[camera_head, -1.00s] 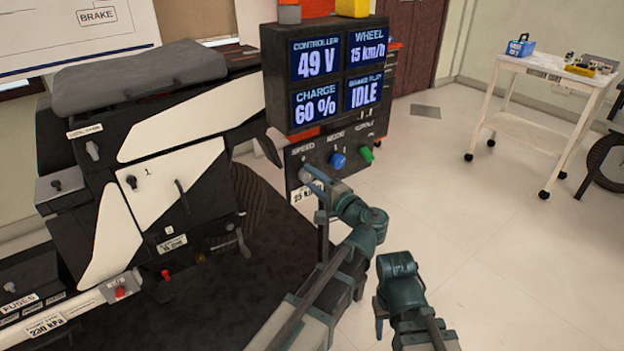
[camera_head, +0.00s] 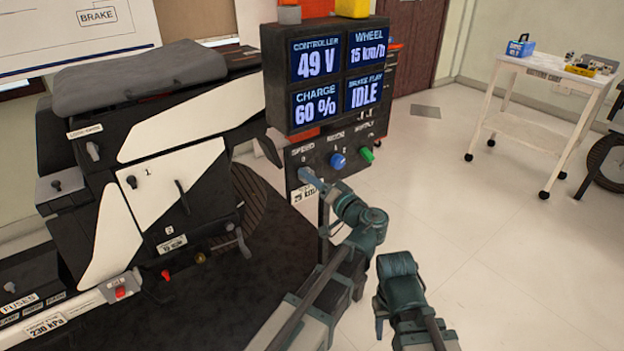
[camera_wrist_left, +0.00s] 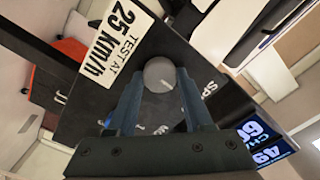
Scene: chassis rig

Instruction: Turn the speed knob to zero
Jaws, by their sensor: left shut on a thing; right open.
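The speed knob (camera_wrist_left: 159,74) is a round grey knob on the dark control panel (camera_head: 292,158). In the left wrist view it sits between the fingertips of my left gripper (camera_wrist_left: 158,80), which is shut on it. In the head view my left gripper (camera_head: 308,176) reaches the panel under the SPEED label and hides the knob. The display (camera_head: 268,75) above reads WHEEL 15 km/h, CONTROLLER 49 V, CHARGE 60 % and IDLE. My right gripper (camera_head: 379,318) is open and empty, away from the panel.
A blue knob (camera_head: 338,160) and a green knob (camera_head: 367,155) are right of the speed knob. A white "TEST AT 25 km/h" label (camera_wrist_left: 113,40) is beside it. The black-and-white vehicle (camera_head: 150,170) stands left. A white cart (camera_head: 545,75) stands far right; floor between is clear.

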